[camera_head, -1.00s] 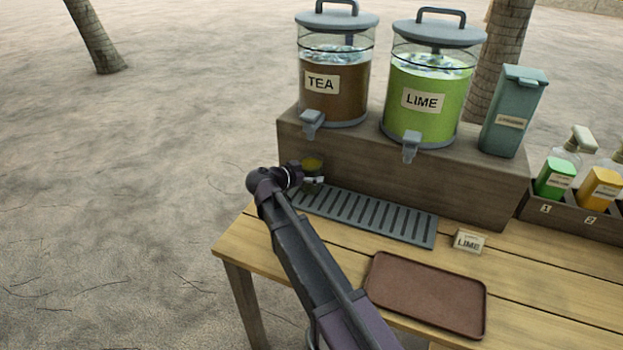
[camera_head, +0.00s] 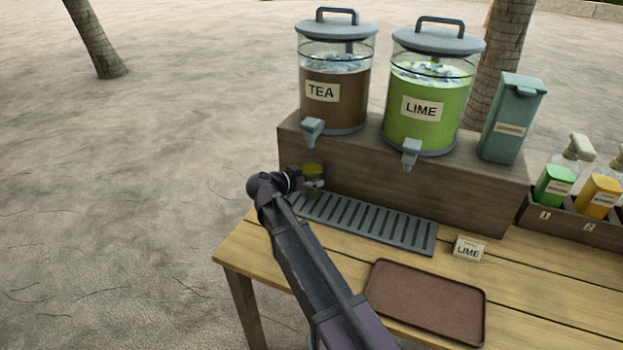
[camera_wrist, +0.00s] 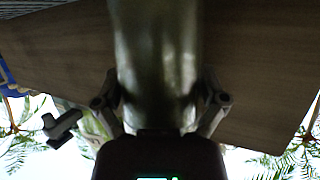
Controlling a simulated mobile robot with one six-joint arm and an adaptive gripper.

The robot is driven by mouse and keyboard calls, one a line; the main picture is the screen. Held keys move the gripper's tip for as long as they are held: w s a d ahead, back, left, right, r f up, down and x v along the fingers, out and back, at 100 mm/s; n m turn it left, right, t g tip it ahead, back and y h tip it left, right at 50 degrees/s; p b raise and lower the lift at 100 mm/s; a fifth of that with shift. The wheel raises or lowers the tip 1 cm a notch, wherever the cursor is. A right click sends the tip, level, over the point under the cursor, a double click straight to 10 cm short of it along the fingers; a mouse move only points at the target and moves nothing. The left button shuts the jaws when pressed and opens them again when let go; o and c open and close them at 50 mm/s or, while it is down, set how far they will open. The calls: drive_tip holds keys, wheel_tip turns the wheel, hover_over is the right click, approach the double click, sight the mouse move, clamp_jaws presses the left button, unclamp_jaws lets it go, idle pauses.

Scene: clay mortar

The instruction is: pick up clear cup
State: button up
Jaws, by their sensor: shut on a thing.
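The clear cup (camera_head: 313,169) shows small in the head view, with a yellowish tint inside or behind it. It is at the left end of the grey drip tray, in front of the wooden riser and below the TEA spout. My gripper (camera_head: 303,183) is at its left side, shut on it. In the wrist view the cup (camera_wrist: 157,60) is a blurred, see-through upright shape between the two fingers of my gripper (camera_wrist: 160,100). The cup's base is partly hidden by my gripper, so I cannot tell whether it touches the drip tray.
The TEA dispenser (camera_head: 334,95) and LIME dispenser (camera_head: 428,115) stand on the wooden riser (camera_head: 450,190), with a teal bin (camera_head: 512,118) at right. The drip tray (camera_head: 370,222), a LIME card (camera_head: 469,248) and an empty brown tray (camera_head: 425,300) are on the table.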

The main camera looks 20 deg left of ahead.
sight(319, 168)
wheel_tip(319, 168, up, 3)
drive_tip(key=p, duration=0.2)
drive_tip(key=shift+r+p, duration=0.15)
drive_tip(key=shift+p, duration=0.25)
drive_tip(key=s+d, duration=0.8)
drive_tip(key=s, duration=0.6)
drive_tip(key=shift+r+p, duration=0.45)
drive_tip(key=shift+w, duration=0.1)
